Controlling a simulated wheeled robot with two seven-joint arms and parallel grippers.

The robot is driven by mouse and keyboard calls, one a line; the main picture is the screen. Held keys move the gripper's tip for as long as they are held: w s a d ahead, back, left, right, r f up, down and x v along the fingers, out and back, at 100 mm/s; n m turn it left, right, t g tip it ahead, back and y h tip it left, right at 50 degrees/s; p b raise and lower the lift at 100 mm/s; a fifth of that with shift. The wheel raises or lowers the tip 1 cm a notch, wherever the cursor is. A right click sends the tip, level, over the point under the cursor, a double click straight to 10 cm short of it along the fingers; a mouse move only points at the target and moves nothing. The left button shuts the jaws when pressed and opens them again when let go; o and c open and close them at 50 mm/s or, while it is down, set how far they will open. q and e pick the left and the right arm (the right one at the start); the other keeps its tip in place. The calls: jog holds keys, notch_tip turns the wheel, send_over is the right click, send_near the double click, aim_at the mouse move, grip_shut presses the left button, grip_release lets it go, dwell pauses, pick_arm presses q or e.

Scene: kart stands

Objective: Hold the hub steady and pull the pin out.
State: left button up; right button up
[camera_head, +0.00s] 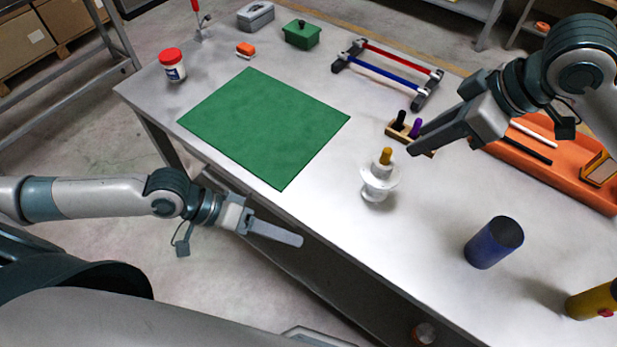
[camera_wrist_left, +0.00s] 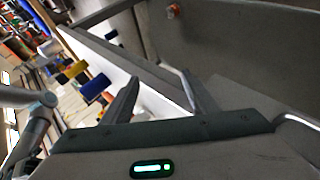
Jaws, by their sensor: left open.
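The white flanged hub (camera_head: 376,187) stands upright on the table. A yellow-brown pin (camera_head: 386,156) sticks up from its top. My right gripper (camera_head: 412,152) is above and to the right of the hub in the head view, pointing down-left, with its tip near the pin but apart from it in the picture. Its fingers overlap, so its opening cannot be told. My left gripper (camera_head: 301,241) is off the table's near edge, left of and below the hub in the picture. The left wrist view shows its two fingers (camera_wrist_left: 160,90) apart with nothing between them.
A wooden block with black and purple pegs (camera_head: 415,128) is behind the hub, partly covered by my right gripper. A blue cylinder (camera_head: 493,243) and yellow cylinder (camera_head: 592,300) stand right. An orange tray (camera_head: 556,170) lies far right. The green mat (camera_head: 265,125) is clear.

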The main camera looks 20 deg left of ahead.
aim_at(379, 182)
pick_arm(q)
jog(key=w+d+r+m+t+h, duration=0.1)
jog(key=w+d+r+m+t, duration=0.2)
jog(key=w+r+m, duration=0.6)
jog(key=shift+d+r+m+t+h, duration=0.3)
jog(key=shift+m+t, duration=0.1)
jog(key=shift+t, duration=0.5)
jog(key=x, duration=1.7)
jog(key=shift+d+f, duration=0.15)
jog(key=shift+f, duration=0.05)
